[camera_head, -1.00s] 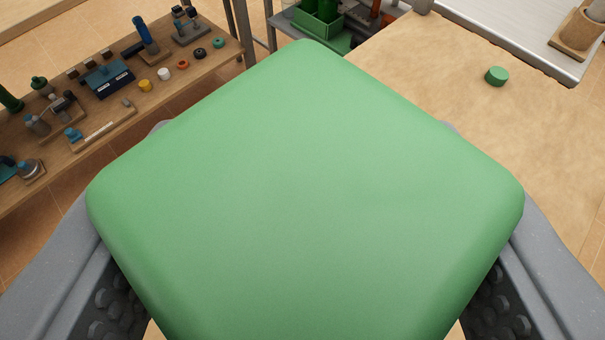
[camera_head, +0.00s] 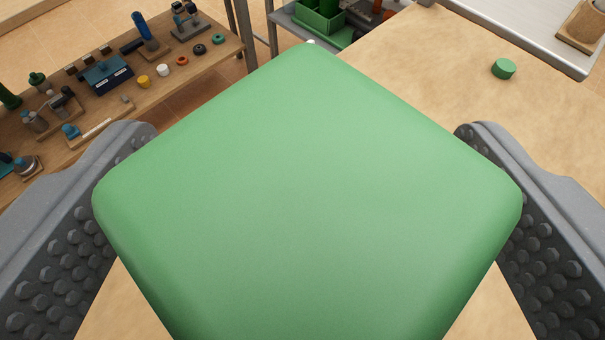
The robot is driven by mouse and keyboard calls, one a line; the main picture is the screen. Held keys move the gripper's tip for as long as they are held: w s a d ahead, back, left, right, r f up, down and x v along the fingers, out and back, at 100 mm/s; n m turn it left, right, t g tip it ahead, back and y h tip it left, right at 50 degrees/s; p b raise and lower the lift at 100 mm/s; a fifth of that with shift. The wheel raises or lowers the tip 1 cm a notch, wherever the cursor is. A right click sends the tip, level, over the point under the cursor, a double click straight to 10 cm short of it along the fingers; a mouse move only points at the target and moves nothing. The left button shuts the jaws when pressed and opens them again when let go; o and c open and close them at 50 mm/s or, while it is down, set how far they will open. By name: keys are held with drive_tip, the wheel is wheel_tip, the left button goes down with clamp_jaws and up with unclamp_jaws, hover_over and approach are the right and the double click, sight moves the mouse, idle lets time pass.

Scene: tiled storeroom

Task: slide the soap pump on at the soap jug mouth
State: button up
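A large green block with rounded corners (camera_head: 305,195) fills the middle of the view, close to the camera. It looks like the top of the soap pump, but I cannot tell for certain. Gaps show the table between the fingers and the block's lower sides. The soap jug and its mouth cannot be made out; anything under the block is hidden. Whether the pump is seated on the mouth cannot be seen.
A small green cap (camera_head: 503,69) lies on the light wooden table (camera_head: 435,65) at right. A wooden bench (camera_head: 190,70) with several small parts stands at left. A green bin (camera_head: 322,22) sits at the back. A pale tray surface is at top right.

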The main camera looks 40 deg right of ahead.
drive_tip(key=shift+s+a, duration=0.1)
drive_tip(key=b+v, duration=0.2)
drive_tip(key=v, duration=1.1)
drive_tip(key=shift+s, duration=0.2)
drive_tip(key=shift+a+r, duration=0.1)
drive_tip(key=shift+a, duration=0.05)
drive_tip(key=w+a+r+n+t+y+b, duration=0.1)
drive_tip(key=w+a+r+t+y+b, duration=0.2)
drive_tip(key=r, duration=0.5)
drive_tip(key=w+a+r+n+t+y+b, duration=0.1)
drive_tip(key=w+a+r+n+y, duration=0.15)
drive_tip(key=a+r, duration=0.4)
drive_tip(key=w+a+r+t+y+b, duration=0.2)
drive_tip(key=r+y, duration=0.1)
drive_tip(key=r, duration=0.7)
drive_tip(key=s+a+r+n+y+b, duration=0.2)
drive_tip(key=s+r+n, duration=0.2)
drive_tip(key=s+r, duration=0.5)
drive_tip(key=s+d+r+n+h+b, duration=0.1)
drive_tip(key=s+d+r+b, duration=0.1)
drive_tip(key=s+r, duration=0.8)
drive_tip(key=shift+s+d+b, duration=0.35)
drive_tip(key=shift+s+b, duration=0.15)
drive_tip(key=shift+s, duration=0.1)
drive_tip(key=shift+r, duration=0.1)
